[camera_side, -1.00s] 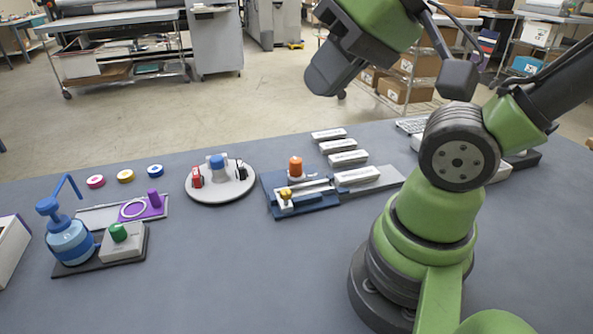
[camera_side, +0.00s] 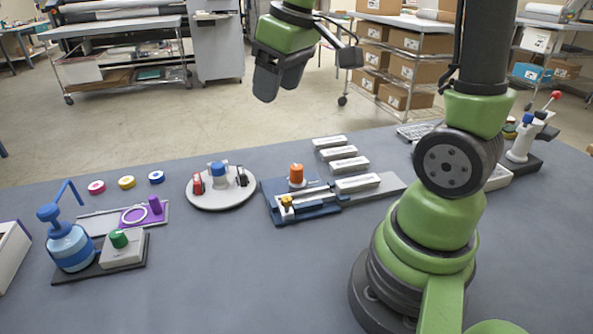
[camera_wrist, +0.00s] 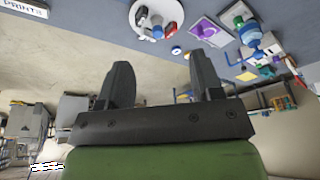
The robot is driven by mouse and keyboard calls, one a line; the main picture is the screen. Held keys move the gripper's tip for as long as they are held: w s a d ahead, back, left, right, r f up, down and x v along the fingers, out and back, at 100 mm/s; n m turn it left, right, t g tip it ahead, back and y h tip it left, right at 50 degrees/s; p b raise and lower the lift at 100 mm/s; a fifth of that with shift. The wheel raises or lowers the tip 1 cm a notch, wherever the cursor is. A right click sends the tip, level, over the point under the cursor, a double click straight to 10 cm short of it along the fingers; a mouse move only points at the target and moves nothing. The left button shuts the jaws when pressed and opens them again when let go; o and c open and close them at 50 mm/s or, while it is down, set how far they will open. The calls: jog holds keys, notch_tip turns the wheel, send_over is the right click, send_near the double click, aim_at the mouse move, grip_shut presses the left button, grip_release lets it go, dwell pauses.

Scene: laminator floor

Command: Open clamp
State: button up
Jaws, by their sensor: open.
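No part is labelled as the clamp. A blue fixture (camera_side: 304,213) with an orange knob (camera_side: 296,173), a small yellow part (camera_side: 287,201) and a grey slide sits mid-table. A round pale plate (camera_side: 221,204) left of it carries a blue knob (camera_side: 218,168), a red block (camera_side: 198,183) and a dark block (camera_side: 242,176). My gripper (camera_side: 277,88) is open and empty, high above and behind the fixture. Its two dark fingers stand apart in the wrist view (camera_wrist: 161,64), where the round plate (camera_wrist: 172,13) shows upside down and the fixture cannot be made out.
A blue pump-like device (camera_side: 69,245) with a raised lever and a grey box with a green knob (camera_side: 119,238) stand at left. Several white labelled bars (camera_side: 343,152) lie behind the fixture. A white upright device (camera_side: 521,143) stands at far right. The front middle table is clear.

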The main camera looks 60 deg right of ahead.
jog(key=w+d+f+n+g, duration=0.2)
jog(key=w+d+f, duration=0.1)
jog(key=d+f, duration=0.5)
jog(key=n+g, duration=0.2)
send_over(296, 166)
jog(key=shift+y, duration=0.3)
jog(key=f, duration=0.6)
jog(key=shift+d+f, duration=0.2)
jog(key=shift+f, duration=0.2)
jog(key=f, duration=1)
jog(key=shift+a, duration=0.2)
jog(key=shift+r, duration=0.1)
jog(key=c, duration=0.9)
